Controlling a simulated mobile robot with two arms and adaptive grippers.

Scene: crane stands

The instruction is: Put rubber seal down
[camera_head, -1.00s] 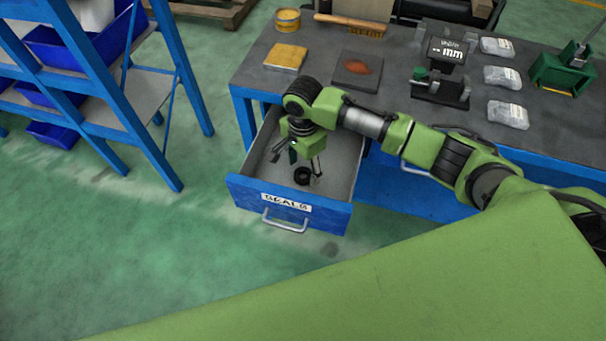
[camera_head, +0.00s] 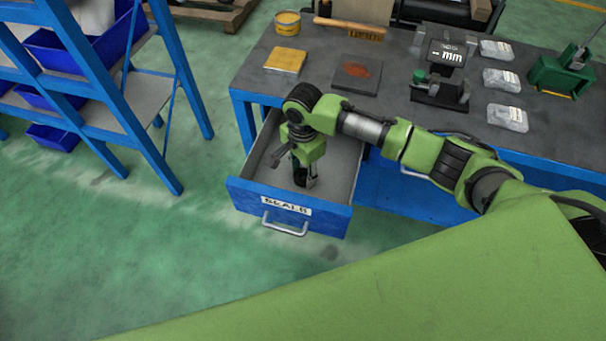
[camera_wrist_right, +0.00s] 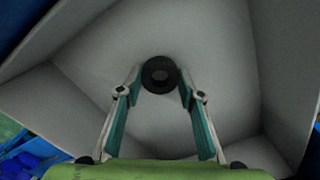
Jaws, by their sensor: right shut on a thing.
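The rubber seal, a small black ring, shows in the right wrist view (camera_wrist_right: 159,74) at the fingertips and in the head view as a dark spot (camera_head: 300,178) partly hidden by the fingers. My left gripper is out of view.
On the grey workbench (camera_head: 410,110) above are a yellow pad (camera_head: 286,60), a dark pad (camera_head: 355,75), a gauge (camera_head: 445,60), several clear packets and a green device (camera_head: 562,72). A blue shelf rack (camera_head: 150,140) stands left.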

